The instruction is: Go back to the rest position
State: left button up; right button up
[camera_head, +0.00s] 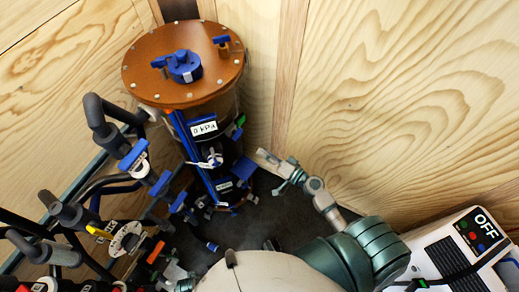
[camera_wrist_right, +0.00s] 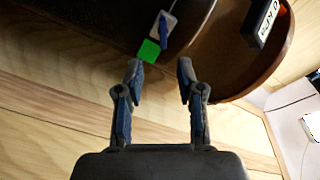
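My right gripper (camera_head: 270,171) is in the middle of the head view, right of the filter vessel's lower part and apart from it. In the right wrist view its two fingers (camera_wrist_right: 160,68) are spread with nothing between them. The filter vessel (camera_head: 208,100) has a round orange-brown lid (camera_head: 205,40), a blue knob and a "0 kPa" label (camera_head: 204,128). In the wrist view a green square (camera_wrist_right: 149,51) on the vessel's dark side is beyond the fingertips. A grey metallic part (camera_head: 174,272) at the lower left may be my left gripper; its fingers cannot be made out.
Black pipes and blue-handled valves (camera_head: 133,156) crowd the left side. Light wooden walls (camera_head: 400,100) stand behind and right. A white box with an "OFF" panel (camera_head: 480,232) is at the lower right. Dark floor (camera_head: 265,207) shows below my right gripper.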

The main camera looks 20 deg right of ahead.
dwell(0.5)
jog(key=s+a+f+n+g+h, duration=0.1)
jog(key=s+a+f+n+g, duration=0.2)
jog(key=f, duration=0.7)
jog(key=s+a+f+n+g+h, duration=0.1)
jog(key=s+f+g, duration=0.35)
jog(key=f, duration=0.65)
jog(key=s+d+f+n+g+h, duration=0.1)
jog(key=s+f+n+g+h, duration=0.1)
jog(key=s+f, duration=0.7)
jog(key=s+d+f+n+g+h, duration=0.2)
jog(key=s+f+g+h, duration=0.2)
jog(key=s+f, duration=0.4)
jog(key=s, duration=0.2)
jog(key=shift+s+d+f+g, duration=0.25)
jog(key=shift+s+f+g, duration=0.1)
